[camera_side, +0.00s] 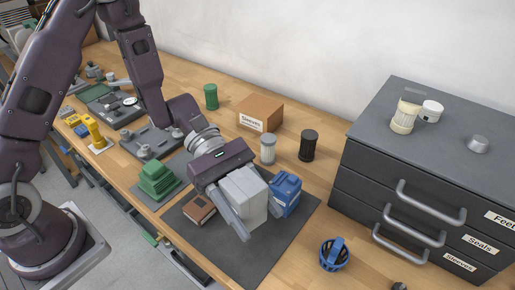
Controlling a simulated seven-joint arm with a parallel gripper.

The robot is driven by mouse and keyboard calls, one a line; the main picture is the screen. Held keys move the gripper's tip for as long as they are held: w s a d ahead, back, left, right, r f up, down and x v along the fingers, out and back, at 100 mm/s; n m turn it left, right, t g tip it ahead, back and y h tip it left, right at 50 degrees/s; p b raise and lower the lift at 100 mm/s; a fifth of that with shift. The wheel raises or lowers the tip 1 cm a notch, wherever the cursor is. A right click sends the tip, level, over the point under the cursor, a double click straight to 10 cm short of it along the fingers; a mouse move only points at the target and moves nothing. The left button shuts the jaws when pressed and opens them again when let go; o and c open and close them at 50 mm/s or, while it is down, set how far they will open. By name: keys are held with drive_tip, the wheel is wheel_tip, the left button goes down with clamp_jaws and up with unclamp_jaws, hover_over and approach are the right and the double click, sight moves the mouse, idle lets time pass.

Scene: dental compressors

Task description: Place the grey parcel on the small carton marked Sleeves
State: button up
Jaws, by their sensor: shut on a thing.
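The grey parcel (245,196) is a light grey block, held upright between the fingers of my gripper (240,222). My gripper is shut on it, over the dark mat (265,245). Whether the parcel's underside touches the mat cannot be told. The small carton marked Sleeves (262,111) is a brown box at the back of the bench, near the wall, with a white label on its front. Its top is bare. It stands behind and slightly right of my gripper, apart from it.
A green cylinder (211,96) is left of the carton. A dark drawer cabinet (400,150) stands right.

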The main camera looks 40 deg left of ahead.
wheel_tip(320, 180, up, 12)
drive_tip(key=shift+r, duration=0.2)
drive_tip(key=w+a+n+t, duration=0.2)
drive_tip(key=w+a+t, duration=0.1)
drive_tip(key=w, duration=0.7)
drive_tip(key=n+t+y, duration=0.4)
drive_tip(key=n+t, duration=0.5)
drive_tip(key=n, duration=0.1)
hover_over(269, 104)
wheel_tip(269, 104, down, 15)
drive_tip(key=shift+f, duration=0.1)
drive_tip(key=shift+a+f+t, duration=0.1)
drive_tip(key=shift+t, duration=0.2)
drive_tip(key=shift+f, duration=0.1)
drive_tip(key=o, duration=1.5)
